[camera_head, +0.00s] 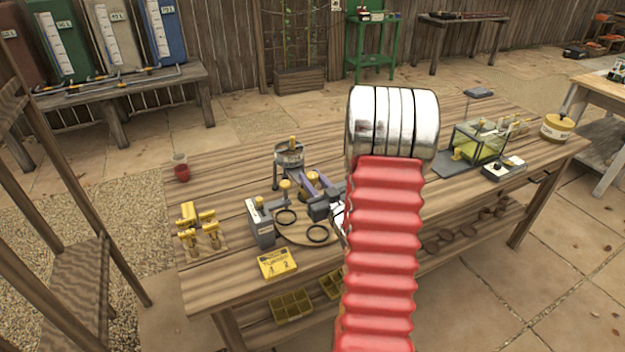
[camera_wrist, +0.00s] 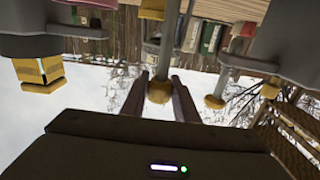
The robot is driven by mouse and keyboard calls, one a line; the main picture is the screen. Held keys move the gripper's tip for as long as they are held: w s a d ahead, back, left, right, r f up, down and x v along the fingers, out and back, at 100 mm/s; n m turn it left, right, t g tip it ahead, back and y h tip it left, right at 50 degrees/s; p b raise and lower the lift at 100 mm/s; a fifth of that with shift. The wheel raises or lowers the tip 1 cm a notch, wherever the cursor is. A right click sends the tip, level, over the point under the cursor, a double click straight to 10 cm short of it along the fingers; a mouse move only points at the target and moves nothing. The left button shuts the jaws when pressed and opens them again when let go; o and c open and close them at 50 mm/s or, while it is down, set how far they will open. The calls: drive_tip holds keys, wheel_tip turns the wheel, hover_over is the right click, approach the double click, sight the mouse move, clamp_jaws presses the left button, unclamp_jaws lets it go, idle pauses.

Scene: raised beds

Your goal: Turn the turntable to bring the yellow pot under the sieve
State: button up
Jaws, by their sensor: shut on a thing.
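The turntable (camera_head: 293,236) is a round wooden disc with black rings on the table's near part, partly hidden by my arm. A round metal vessel on a stand (camera_head: 288,158), perhaps the sieve, stands behind it. My gripper (camera_head: 311,183) is above the turntable's far side, its purple fingers shut on a yellow knob. The wrist view shows that yellow knob (camera_wrist: 158,91) between the two fingertips (camera_wrist: 160,84). I cannot make out a yellow pot for certain on the disc.
A grey box (camera_head: 260,226) stands left of the turntable, with a yellow numbered block (camera_head: 277,263) in front. Yellow-topped pieces (camera_head: 200,230) and a red cup (camera_head: 181,168) are further left. A glass case (camera_head: 480,143) stands right.

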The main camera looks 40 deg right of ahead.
drive_tip(key=shift+n+y, duration=0.3)
drive_tip(key=shift+y, duration=0.2)
drive_tip(key=shift+n+t+y, duration=0.3)
drive_tip(key=shift+n+y, duration=0.8)
drive_tip(key=shift+y, duration=0.6)
drive_tip(key=o, duration=1.1)
drive_tip(key=shift+c, duration=0.2)
drive_tip(key=shift+s, duration=0.1)
drive_tip(key=s, duration=1.3)
drive_tip(key=shift+s+a, duration=0.2)
drive_tip(key=shift+s, duration=0.15)
